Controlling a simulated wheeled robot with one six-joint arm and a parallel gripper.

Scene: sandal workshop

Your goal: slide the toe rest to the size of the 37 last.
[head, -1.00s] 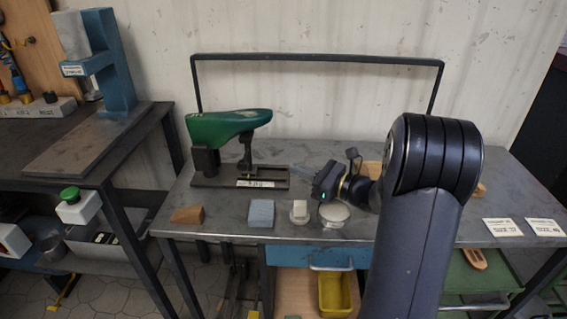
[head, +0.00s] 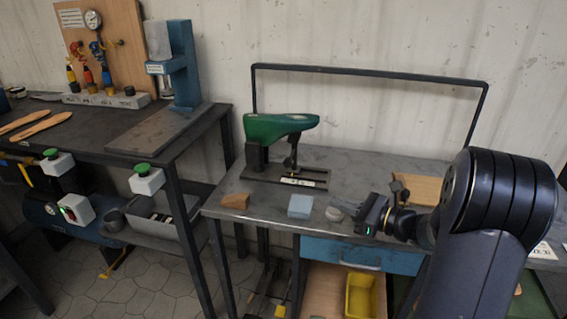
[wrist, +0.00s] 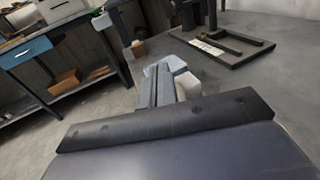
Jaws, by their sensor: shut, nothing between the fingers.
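A green last (head: 279,127) sits upside down on a dark stand in the head view, above the left part of the table. A thick dark post (head: 257,158) holds it at the left. A thinner upright (head: 291,157), which looks like the toe rest, stands under its right part on the slotted base (head: 256,173). A white label (head: 297,182) lies on the base; its print is too small to read. The base also shows in the wrist view (wrist: 236,59). My gripper (wrist: 159,84) is shut and empty, apart from the stand, near the table's front edge.
A dark bar frame (head: 370,73) rises behind. A second bench (head: 190,139) stands left. A wooden board (head: 425,189) lies right.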

